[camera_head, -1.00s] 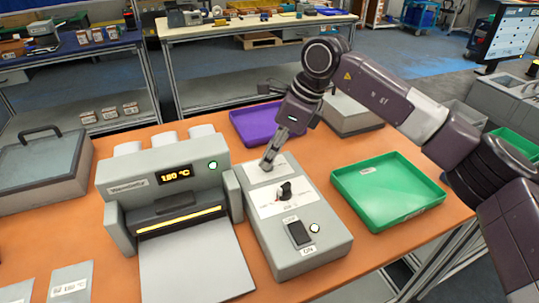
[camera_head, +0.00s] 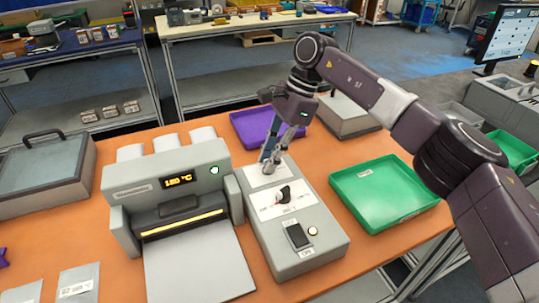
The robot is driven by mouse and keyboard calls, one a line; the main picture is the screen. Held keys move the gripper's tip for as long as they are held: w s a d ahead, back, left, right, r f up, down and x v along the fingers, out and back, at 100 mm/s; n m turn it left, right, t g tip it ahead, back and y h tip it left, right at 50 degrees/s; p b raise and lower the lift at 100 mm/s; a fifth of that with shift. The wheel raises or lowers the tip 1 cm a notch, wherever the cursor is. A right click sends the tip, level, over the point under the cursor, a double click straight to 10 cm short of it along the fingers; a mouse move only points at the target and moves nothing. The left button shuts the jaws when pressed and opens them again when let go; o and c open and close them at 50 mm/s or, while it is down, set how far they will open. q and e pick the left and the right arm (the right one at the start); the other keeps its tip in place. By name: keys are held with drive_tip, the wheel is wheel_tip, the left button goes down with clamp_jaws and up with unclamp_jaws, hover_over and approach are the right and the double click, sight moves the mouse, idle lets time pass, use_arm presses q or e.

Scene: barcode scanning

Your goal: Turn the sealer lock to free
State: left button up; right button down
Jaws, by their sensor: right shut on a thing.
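The sealer (camera_head: 178,215) stands on the orange table with a lit 180 °C display and a glowing yellow slot. My right gripper (camera_head: 268,164) is over the white label plate at the far end of this box, behind the black knob. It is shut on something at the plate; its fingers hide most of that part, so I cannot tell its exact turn. My left gripper is out of view.
A green tray (camera_head: 384,213) lies to the right of the control box. A purple tray (camera_head: 255,128) is behind it. A grey lidded box (camera_head: 40,180) stands at the left, and flat pouches (camera_head: 78,284) lie at the front left.

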drive_tip(key=shift+r, duration=0.1)
idle(0.3)
drive_tip(key=c, duration=1.7)
unclamp_jaws()
drive_tip(key=shift+c, duration=0.2)
drive_tip(key=v, duration=1.2)
drive_tip(key=shift+d, duration=0.15)
